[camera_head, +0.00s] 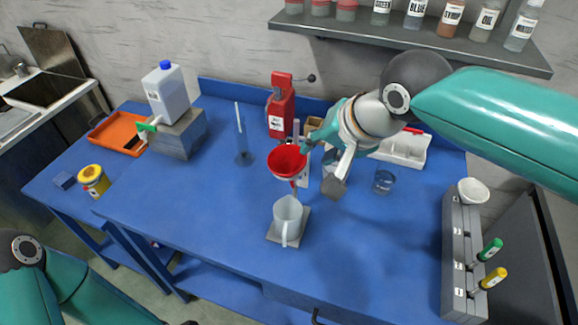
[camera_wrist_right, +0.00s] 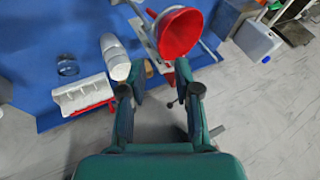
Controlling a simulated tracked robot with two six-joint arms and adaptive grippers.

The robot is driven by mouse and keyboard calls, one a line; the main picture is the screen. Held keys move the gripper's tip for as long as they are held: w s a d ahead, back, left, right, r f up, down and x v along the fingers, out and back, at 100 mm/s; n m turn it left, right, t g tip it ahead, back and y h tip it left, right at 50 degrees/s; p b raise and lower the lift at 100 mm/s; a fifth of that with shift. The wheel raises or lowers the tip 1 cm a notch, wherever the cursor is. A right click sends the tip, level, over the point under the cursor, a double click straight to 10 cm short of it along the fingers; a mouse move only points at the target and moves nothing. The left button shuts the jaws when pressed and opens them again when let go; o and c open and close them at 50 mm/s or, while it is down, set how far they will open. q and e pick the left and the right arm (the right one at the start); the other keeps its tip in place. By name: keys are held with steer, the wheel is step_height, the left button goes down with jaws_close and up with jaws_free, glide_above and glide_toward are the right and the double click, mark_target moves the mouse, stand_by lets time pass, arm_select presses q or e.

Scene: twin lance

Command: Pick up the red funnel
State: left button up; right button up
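The red funnel (camera_head: 287,160) sits wide mouth up on a stand, above and behind a clear pitcher (camera_head: 288,216). Its red cone also shows at the top of the right wrist view (camera_wrist_right: 180,32). My right gripper (camera_head: 325,162) is just right of the funnel, with its fingers spread. In the right wrist view the gripper (camera_wrist_right: 160,76) has an open gap between its fingers, and the funnel lies beyond the right fingertip. I cannot tell whether a finger touches the funnel. My left arm shows at the lower left, but its gripper is not clearly visible.
A glass beaker (camera_head: 384,181) and white rack (camera_head: 403,150) are to the right. A shelf (camera_head: 440,45) hangs above. The blue table's (camera_head: 190,225) front left is clear.

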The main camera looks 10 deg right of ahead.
steer(key=shift+s+p+x, duration=0.15)
steer(key=shift+p+x, duration=0.15)
steer(key=shift+x, duration=1.1)
steer(key=shift+s+p+x, duration=0.1)
steer(key=shift+p+x, duration=0.2)
steer(key=shift+x, duration=1.1)
steer(key=shift+a+f, duration=0.1)
steer(key=shift+a, duration=0.05)
jaws_close()
